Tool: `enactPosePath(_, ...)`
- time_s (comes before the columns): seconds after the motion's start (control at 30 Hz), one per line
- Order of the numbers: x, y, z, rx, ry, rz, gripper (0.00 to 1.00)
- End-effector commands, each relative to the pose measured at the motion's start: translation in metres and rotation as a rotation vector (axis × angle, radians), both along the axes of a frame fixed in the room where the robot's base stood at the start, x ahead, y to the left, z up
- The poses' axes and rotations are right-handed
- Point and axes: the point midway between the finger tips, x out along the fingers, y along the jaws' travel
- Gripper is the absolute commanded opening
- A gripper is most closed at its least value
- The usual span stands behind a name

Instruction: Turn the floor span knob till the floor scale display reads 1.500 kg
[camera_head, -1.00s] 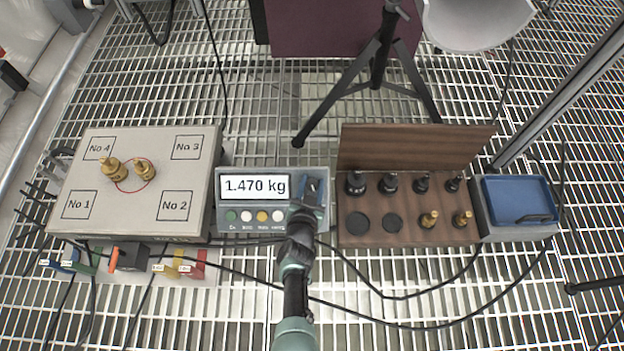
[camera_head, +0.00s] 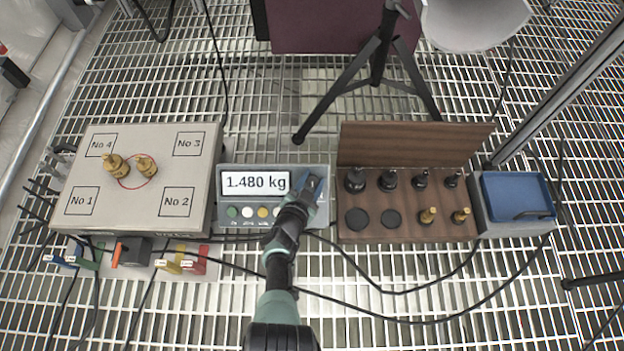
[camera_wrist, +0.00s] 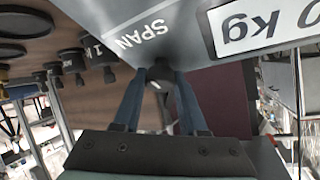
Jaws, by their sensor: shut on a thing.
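The floor scale display (camera_head: 256,183) is a white panel on a grey indicator box (camera_head: 240,226) and reads 1.480 kg. My gripper (camera_head: 308,188) is at the right end of that box and hides the knob there in the head view. In the wrist view my gripper (camera_wrist: 160,82) has its two blue fingers shut on the dark span knob (camera_wrist: 159,70), beside the printed word SPAN.
A wooden weight case (camera_head: 408,236) with black and brass weights stands close to the right of the box. A blue tray (camera_head: 517,193) is beyond it. Tripod legs (camera_head: 345,88) stand behind. Black cables and coloured tags (camera_head: 190,262) lie in front on the grating.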

Motion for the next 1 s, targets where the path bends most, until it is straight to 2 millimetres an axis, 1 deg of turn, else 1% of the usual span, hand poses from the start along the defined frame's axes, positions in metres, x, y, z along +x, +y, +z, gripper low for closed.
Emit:
enactPosePath(0.13, 0.000, 0.000, -0.001, 0.001, 0.002, 0.001, 0.00)
enactPosePath(0.17, 0.000, 0.000, -0.001, 0.001, 0.002, 0.001, 0.45)
enactPosePath(0.3, 0.000, 0.000, -0.001, 0.001, 0.001, 0.001, 0.70)
enactPosePath(0.33, 0.000, 0.000, 0.000, 0.001, 0.001, 0.001, 0.72)
enactPosePath(0.67, -0.002, 0.001, 0.002, 0.000, 0.001, 0.002, 0.72)
enactPosePath(0.87, -0.017, 0.007, 0.014, -0.001, 0.003, 0.003, 0.72)
enactPosePath(1.0, -0.036, 0.014, 0.025, -0.002, 0.003, 0.006, 0.72)
